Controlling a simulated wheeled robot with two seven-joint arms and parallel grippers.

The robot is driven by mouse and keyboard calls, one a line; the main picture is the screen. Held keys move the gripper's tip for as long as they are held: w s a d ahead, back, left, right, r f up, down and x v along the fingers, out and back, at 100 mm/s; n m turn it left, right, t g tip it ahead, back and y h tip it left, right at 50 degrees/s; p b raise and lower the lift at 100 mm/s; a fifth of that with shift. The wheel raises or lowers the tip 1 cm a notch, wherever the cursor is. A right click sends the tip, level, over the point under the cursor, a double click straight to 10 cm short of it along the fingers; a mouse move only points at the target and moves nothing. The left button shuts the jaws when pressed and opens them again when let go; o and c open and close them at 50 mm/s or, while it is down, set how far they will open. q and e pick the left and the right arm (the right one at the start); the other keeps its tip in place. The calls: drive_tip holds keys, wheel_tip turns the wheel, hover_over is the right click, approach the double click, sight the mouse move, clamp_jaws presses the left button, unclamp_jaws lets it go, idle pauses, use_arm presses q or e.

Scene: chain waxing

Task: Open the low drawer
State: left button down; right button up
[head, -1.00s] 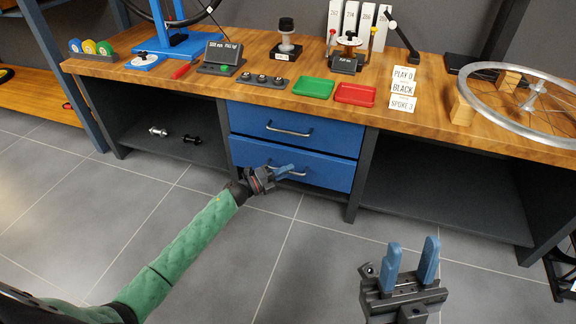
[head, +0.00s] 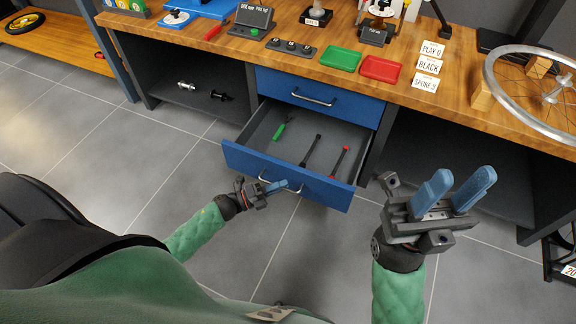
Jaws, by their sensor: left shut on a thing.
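The low drawer (head: 240,158) is blue and stands pulled well out from under the workbench. Its grey inside shows a green-handled tool (head: 281,129), a black-handled tool (head: 311,150) and a red-ended tool (head: 338,161). My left gripper (head: 276,187) is at the front of the low drawer, shut on its metal handle (head: 318,189). The fingers hide part of the handle. My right gripper (head: 452,194) is open and empty, raised to the right of the drawer.
The upper drawer (head: 335,101) is shut. The wooden bench top (head: 290,65) carries a green tray (head: 341,58), a red tray (head: 381,69), word cards (head: 428,66) and a spoked wheel (head: 548,95). An open shelf (head: 200,100) lies left of the drawers. The floor in front is clear.

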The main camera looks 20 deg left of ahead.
use_arm(q)
drive_tip(key=shift+s+a+p, duration=0.15)
drive_tip(key=shift+s+p, duration=0.45)
drive_tip(key=shift+s, duration=2)
drive_tip(key=c, duration=1.5)
unclamp_jaws()
drive_tip(key=p+v, duration=0.1)
drive_tip(key=v, duration=0.6)
drive_tip(key=shift+s+a, duration=0.3)
drive_tip(key=shift+f, duration=0.1)
